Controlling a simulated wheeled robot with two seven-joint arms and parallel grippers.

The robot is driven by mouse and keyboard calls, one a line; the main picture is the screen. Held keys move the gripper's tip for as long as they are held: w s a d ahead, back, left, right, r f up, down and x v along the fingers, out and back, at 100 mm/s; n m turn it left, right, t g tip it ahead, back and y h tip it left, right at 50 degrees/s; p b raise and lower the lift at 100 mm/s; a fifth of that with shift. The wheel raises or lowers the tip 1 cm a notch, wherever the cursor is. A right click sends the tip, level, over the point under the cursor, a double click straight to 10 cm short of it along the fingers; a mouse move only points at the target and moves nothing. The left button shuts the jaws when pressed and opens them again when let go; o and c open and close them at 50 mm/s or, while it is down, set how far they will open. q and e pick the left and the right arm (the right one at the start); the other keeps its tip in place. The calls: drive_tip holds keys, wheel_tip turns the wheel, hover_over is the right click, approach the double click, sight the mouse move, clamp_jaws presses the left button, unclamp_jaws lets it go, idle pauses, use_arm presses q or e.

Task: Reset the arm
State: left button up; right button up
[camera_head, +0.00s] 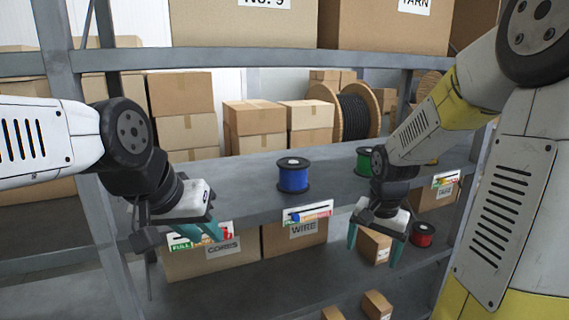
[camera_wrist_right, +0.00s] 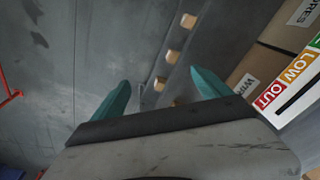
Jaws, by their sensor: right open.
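My left gripper (camera_head: 200,235) comes in from the left and hangs in front of the shelf edge, near the box labelled CORDS (camera_head: 215,258). Its teal fingers show, but the gap between them is unclear. My right gripper (camera_head: 376,250) points down in front of the shelf at the right. Its teal fingers are spread apart with nothing between them. In the right wrist view the same two fingers (camera_wrist_right: 165,98) stand wide apart and empty.
A blue spool (camera_head: 293,175) stands on the middle shelf (camera_head: 245,180). A green spool (camera_head: 364,160) is partly hidden by my right arm. A box labelled WIRE (camera_head: 294,237), a red spool (camera_head: 422,234) and small boxes (camera_head: 377,303) sit lower. An upper beam (camera_head: 250,60) crosses above.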

drive_tip(key=s+a+r+n+t+y, duration=0.2)
drive_tip(key=s+a+r+n+t, duration=0.2)
drive_tip(key=s+r, duration=0.8)
wheel_tip(320, 180, up, 2)
drive_tip(key=a+n, duration=0.2)
drive_tip(key=n, duration=0.1)
drive_tip(key=shift+s+a, duration=0.2)
drive_tip(key=shift+a, duration=0.2)
